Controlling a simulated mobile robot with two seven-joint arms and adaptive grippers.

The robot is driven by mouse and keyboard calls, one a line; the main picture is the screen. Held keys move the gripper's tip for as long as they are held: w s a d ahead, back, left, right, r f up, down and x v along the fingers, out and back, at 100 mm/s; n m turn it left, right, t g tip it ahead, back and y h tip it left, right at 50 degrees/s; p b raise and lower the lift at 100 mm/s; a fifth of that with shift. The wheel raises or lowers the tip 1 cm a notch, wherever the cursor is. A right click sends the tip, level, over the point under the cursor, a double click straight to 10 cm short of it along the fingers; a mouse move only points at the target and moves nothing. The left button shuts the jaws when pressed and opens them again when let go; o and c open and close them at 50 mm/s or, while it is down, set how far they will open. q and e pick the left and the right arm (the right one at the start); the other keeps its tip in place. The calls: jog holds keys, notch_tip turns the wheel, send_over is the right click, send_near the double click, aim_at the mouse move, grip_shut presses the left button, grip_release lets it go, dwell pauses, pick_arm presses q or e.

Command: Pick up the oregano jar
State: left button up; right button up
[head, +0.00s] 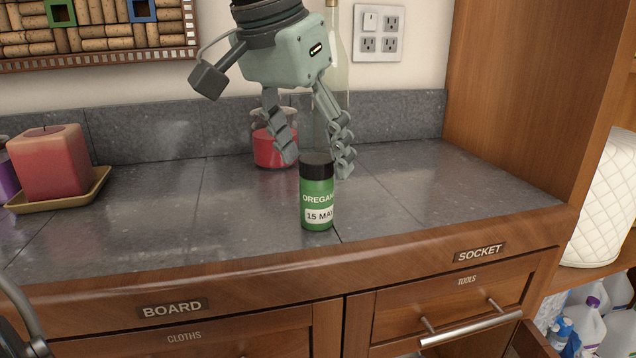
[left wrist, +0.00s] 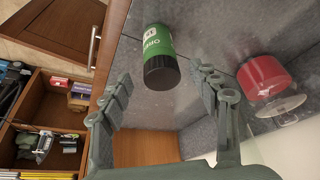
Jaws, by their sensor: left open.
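The oregano jar (head: 317,198) stands upright near the front of the grey counter. It has a green body, a white label and a black lid. My left gripper (head: 318,166) hangs over the jar from above, with its fingers spread on either side of the lid and a little behind it. It is open and empty. In the left wrist view the jar (left wrist: 158,58) lies ahead, between the two fingers (left wrist: 160,92), with its black lid toward the camera. I cannot tell whether a finger touches it. My right gripper is not in view.
Behind the jar stand a glass jar with red contents (head: 272,150) and a tall clear bottle (head: 337,60). A red candle (head: 48,165) sits on a yellowish tray (head: 98,188) at the left. The counter (head: 420,185) right of the jar is clear. An open drawer or cabinet (head: 530,340) shows lower right.

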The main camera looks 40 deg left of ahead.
aim_at(324, 194)
pick_arm(q)
jog(key=x, duration=0.7)
jog(key=shift+f, duration=0.35)
jog(key=shift+c, duration=0.4)
jog(key=c, duration=1.2)
